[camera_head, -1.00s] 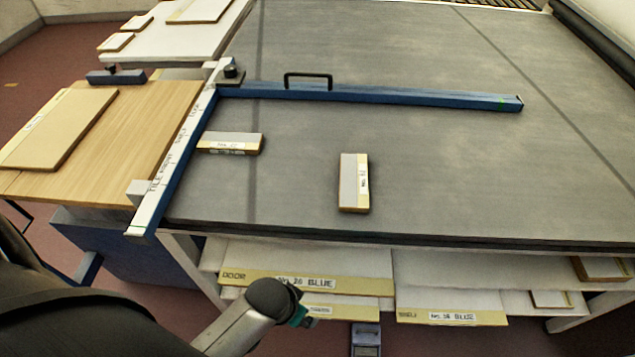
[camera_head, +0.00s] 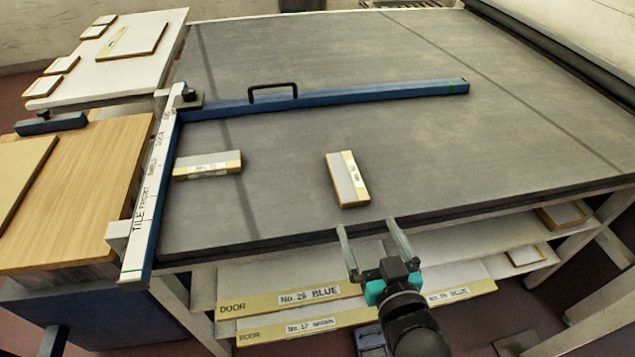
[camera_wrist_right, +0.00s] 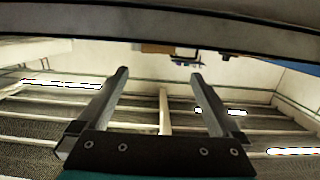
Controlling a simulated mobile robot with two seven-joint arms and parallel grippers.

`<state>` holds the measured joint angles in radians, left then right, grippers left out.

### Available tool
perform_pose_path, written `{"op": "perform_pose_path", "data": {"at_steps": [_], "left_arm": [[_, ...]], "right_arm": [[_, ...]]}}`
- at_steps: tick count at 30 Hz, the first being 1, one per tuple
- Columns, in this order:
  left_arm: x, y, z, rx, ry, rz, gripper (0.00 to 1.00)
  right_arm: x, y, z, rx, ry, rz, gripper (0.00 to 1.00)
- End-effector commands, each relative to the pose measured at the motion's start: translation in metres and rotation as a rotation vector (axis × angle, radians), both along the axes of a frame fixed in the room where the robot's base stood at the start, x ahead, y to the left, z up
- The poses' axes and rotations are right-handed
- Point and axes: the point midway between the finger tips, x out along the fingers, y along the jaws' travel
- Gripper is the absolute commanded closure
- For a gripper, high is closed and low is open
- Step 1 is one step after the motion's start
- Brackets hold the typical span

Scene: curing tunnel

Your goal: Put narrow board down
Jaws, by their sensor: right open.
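Two small narrow boards lie flat on the grey table top (camera_head: 300,125). One narrow board (camera_head: 207,165) lies crosswise near the ruler at the left. The other narrow board (camera_head: 347,179) lies lengthwise near the front edge; both have a grey face, yellow edge and white label. My right gripper (camera_head: 368,228) is open and empty at the table's front edge, just in front of the second board and apart from it. Its two fingers (camera_wrist_right: 160,82) also show in the right wrist view with nothing between them. My left gripper is not in view.
A blue bar with a black handle (camera_head: 330,97) crosses the table behind the boards, joined to a marked ruler (camera_head: 150,200) at the left. Labelled door boards (camera_head: 290,300) lie on shelves below. The table's middle and right are clear.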

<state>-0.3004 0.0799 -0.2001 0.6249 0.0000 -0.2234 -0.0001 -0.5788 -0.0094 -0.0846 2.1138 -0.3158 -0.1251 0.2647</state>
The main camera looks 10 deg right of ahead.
Motion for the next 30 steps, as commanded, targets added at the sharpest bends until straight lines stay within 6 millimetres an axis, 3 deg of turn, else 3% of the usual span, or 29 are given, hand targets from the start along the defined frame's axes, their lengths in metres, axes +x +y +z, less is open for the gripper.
{"op": "perform_pose_path", "data": {"at_steps": [18,30], "left_arm": [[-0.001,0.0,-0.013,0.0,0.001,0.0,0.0],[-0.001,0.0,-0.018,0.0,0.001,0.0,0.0]], "right_arm": [[0.082,0.002,-0.01,-0.001,-0.007,-0.001,0.0],[0.108,0.002,-0.014,-0.001,-0.006,0.0,0.0]]}}
